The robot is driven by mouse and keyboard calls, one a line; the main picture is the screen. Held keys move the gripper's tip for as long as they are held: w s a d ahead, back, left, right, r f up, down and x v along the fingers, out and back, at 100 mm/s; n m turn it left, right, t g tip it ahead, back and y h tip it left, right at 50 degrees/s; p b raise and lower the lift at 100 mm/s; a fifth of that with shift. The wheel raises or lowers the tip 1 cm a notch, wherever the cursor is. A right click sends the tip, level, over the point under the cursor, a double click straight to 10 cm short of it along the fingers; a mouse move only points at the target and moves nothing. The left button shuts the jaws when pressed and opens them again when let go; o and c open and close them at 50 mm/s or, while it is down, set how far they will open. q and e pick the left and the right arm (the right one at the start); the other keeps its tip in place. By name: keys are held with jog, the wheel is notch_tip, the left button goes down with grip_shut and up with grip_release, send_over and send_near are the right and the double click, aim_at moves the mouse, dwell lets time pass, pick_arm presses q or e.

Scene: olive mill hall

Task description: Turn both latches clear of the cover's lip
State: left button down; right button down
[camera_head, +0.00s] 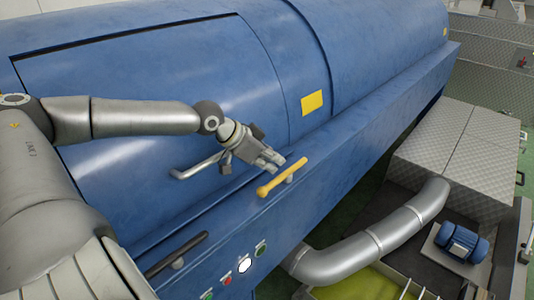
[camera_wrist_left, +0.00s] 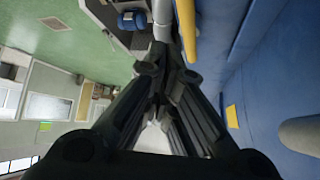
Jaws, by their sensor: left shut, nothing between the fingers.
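The blue cover (camera_head: 130,95) has a grey bar handle (camera_head: 197,166). Below it, the yellow latch (camera_head: 271,188) sits on a pivot on the machine's ledge and lies roughly along the edge. The black latch (camera_head: 188,249), lower left, also lies roughly along the edge. Whether either overlaps the lip, I cannot tell. My left gripper (camera_head: 275,162) is shut and empty, just above the yellow latch's middle; contact is unclear. In the left wrist view its dark fingers (camera_wrist_left: 165,75) are together, with a yellow bar (camera_wrist_left: 187,25) beyond them. My right gripper is not in view.
Buttons (camera_head: 261,250) sit on the front panel below the latches. A large grey pipe (camera_head: 350,262) curves below right, beside a blue motor (camera_head: 461,240) and a checkered metal box (camera_head: 455,150). A yellow label (camera_head: 312,102) marks the housing.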

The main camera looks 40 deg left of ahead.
pick_arm(q)
jog(key=shift+a+r, duration=0.95)
jog(key=shift+r, duration=0.05)
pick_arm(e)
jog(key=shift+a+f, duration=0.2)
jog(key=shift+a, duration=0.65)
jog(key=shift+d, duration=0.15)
